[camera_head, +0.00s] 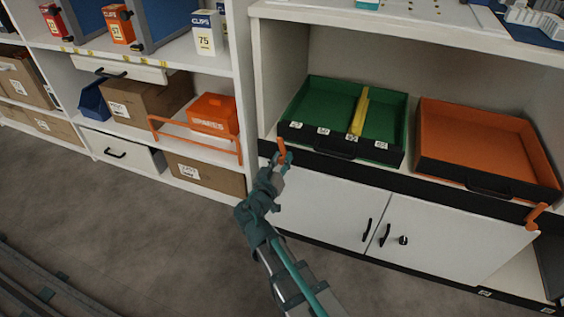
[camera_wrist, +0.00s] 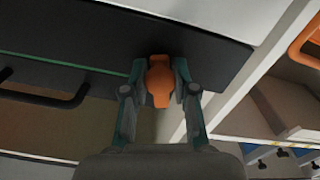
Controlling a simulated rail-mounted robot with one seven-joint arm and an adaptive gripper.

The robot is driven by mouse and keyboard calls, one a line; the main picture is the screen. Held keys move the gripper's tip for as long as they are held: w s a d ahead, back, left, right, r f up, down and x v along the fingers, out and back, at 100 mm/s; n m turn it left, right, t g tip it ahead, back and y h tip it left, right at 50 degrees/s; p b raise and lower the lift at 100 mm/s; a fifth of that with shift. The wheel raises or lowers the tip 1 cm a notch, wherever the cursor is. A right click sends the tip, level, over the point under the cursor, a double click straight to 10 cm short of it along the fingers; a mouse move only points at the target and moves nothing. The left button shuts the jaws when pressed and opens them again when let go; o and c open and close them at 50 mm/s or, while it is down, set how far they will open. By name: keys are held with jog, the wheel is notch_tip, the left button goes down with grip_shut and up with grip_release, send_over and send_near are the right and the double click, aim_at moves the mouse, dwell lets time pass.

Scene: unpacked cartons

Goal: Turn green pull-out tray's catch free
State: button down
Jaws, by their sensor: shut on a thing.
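The green pull-out tray (camera_head: 312,104) sits in the cabinet bay, with a yellow divider (camera_head: 360,112) inside and a black handle (camera_head: 335,154) on its dark front. Its orange catch (camera_head: 281,148) is at the tray's left front corner, on the black band. My gripper (camera_head: 277,163) is at this catch. In the wrist view my gripper (camera_wrist: 160,82) has its two fingers on either side of the orange catch (camera_wrist: 159,90), shut on it. The tray's handle shows at the left in the wrist view (camera_wrist: 45,97). The fingers partly hide the catch in the head view.
An orange tray (camera_head: 475,140) stands to the right, with another orange catch (camera_head: 536,214) at its right front. White cabinet doors (camera_head: 325,205) with black handles lie below. An orange rail (camera_head: 190,135) and cartons fill the left shelf.

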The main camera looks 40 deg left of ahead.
jog(key=n, duration=0.3)
jog(key=shift+n, duration=0.4)
jog(key=n, duration=0.3)
jog(key=shift+n, duration=0.3)
jog(key=n+p, duration=0.2)
jog(key=n, duration=0.2)
jog(key=shift+a, duration=0.1)
jog(key=shift+f+n+p, duration=0.1)
jog(key=shift+n+p, duration=0.65)
jog(key=shift+n, duration=0.75)
jog(key=c, duration=0.9)
grip_release()
jog(key=shift+s, duration=0.1)
